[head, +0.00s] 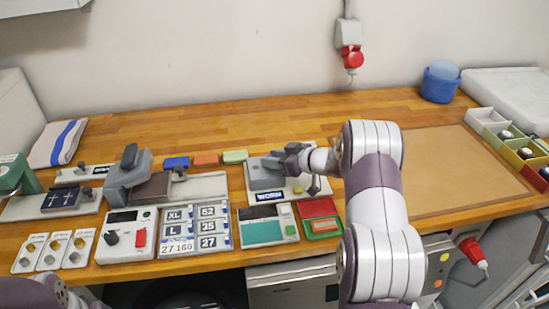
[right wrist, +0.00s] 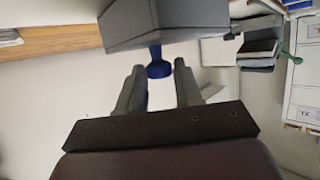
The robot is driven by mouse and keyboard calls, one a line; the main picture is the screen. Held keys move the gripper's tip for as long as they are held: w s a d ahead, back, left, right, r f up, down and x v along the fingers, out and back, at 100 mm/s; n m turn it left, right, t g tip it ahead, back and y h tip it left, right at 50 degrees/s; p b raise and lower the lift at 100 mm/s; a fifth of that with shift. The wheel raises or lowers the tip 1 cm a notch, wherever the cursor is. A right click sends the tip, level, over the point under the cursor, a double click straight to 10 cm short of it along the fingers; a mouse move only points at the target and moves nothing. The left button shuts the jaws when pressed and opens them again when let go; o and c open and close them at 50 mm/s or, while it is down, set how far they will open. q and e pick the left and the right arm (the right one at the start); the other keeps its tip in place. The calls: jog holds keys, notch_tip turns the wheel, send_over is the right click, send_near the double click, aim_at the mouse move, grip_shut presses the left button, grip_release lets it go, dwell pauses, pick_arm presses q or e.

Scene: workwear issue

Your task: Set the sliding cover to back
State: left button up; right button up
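A grey box-like cover (head: 264,173) sits on a white base with a WORN label (head: 268,196), right of the middle of the counter. I take it for the sliding cover. My right gripper (head: 290,156) is at its upper right edge; the head view does not show clearly whether they touch. In the right wrist view the two fingers (right wrist: 158,85) stand apart with a gap between them. A grey block (right wrist: 165,22) lies just beyond the fingertips, and a blue piece (right wrist: 158,66) shows between them. My left gripper is out of view; only part of my left arm shows at bottom left.
Left of the cover are a size-label board (head: 195,230), a dark-screened box (head: 126,236) and a grey press (head: 128,178). A brown mat (head: 445,168) lies bare at right, beside coloured bins (head: 517,154).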

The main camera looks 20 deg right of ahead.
grip_shut()
jog(key=d+p, duration=0.1)
jog(key=s+d+p, duration=0.1)
jog(key=d, duration=0.1)
jog(key=d+p, duration=0.1)
jog(key=d, duration=0.1)
jog(key=shift+s+d+r+p, duration=0.2)
jog(key=shift+d+r+p, duration=0.05)
jog(key=shift+r+p, duration=0.1)
jog(key=d, duration=0.2)
jog(key=s+d, duration=0.1)
jog(key=d, duration=0.1)
jog(key=d+p, duration=0.1)
jog(key=d, duration=0.1)
jog(key=shift+s+f, duration=0.25)
jog(key=shift+f, duration=0.05)
jog(key=o, duration=0.5)
grip_release()
jog(key=shift+d+f, duration=0.1)
jog(key=shift+d, duration=0.05)
jog(key=shift+s, duration=0.1)
